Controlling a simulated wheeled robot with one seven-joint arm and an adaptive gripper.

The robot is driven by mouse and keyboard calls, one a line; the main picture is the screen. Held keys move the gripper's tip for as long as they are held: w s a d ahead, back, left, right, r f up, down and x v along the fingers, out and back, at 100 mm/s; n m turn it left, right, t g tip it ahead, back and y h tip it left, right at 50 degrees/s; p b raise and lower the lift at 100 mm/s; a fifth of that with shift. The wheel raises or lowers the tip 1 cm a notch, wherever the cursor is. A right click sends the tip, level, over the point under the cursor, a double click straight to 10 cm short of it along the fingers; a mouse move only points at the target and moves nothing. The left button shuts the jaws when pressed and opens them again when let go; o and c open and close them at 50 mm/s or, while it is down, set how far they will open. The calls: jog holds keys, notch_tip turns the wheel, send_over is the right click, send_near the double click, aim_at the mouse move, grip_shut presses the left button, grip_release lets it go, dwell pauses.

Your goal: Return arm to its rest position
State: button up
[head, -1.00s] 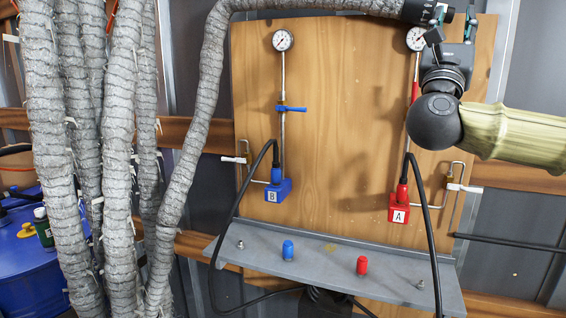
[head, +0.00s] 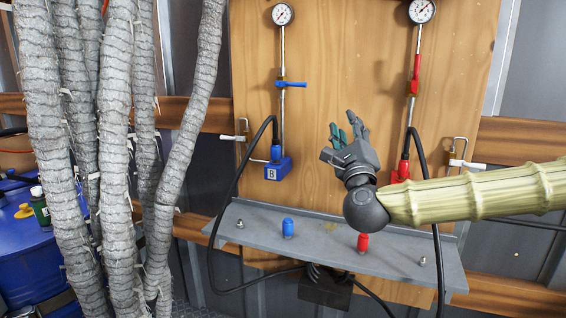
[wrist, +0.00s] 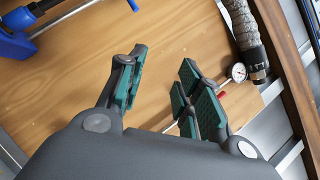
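My gripper (head: 348,128) is in front of the middle of the wooden board, with its teal-padded fingers pointing up. In the wrist view my gripper (wrist: 160,85) has its fingers apart and nothing between them. A grey ribbed hose (wrist: 242,22) with a black end shows at the upper right of the wrist view, apart from the fingers.
The blue block B (head: 278,169) is left of my gripper. A grey shelf (head: 325,258) with blue and red caps lies below. Gauges (head: 283,14) and thin pipes stand on the board. Thick hoses (head: 105,150) hang at the left, beside a blue barrel (head: 35,262).

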jog(key=s+a+f+n+g+y+b, duration=0.2)
jog(key=a+f+n+g, duration=0.15)
jog(key=f, duration=1.05)
jog(key=s+a+f+n+g+y+b, duration=0.15)
jog(key=a+f+n, duration=0.25)
jog(key=f, duration=1.1)
jog(key=s+a+f+n+g+y+b, duration=0.2)
jog(key=a+f+n+g, duration=0.15)
jog(key=f, duration=1.05)
jog(key=s+d+f+n+g+b, duration=0.15)
jog(key=s+f, duration=0.25)
jog(key=f, duration=0.5)
jog(key=s+f+n+g+b, duration=0.25)
jog(key=s+f, duration=0.25)
jog(key=f, duration=0.3)
jog(key=s+d+f+n+g+b, duration=0.1)
jog(key=s+f+n+g, duration=0.2)
jog(key=f, duration=0.6)
jog(key=s+d+f+n+g+h+b, duration=0.25)
jog(key=s+d+f, duration=0.25)
jog(key=s+f, duration=0.4)
jog(key=s+d+f+n+g+h+b, duration=0.1)
jog(key=s+d+f+n+g+b, duration=0.15)
jog(key=s+d+f, duration=0.6)
jog(key=s+d+f+n+g+h+b, duration=0.25)
jog(key=s+f, duration=0.25)
jog(key=s, duration=0.7)
notch_tip(320, 180, up, 24)
jog(key=p, duration=2.5)
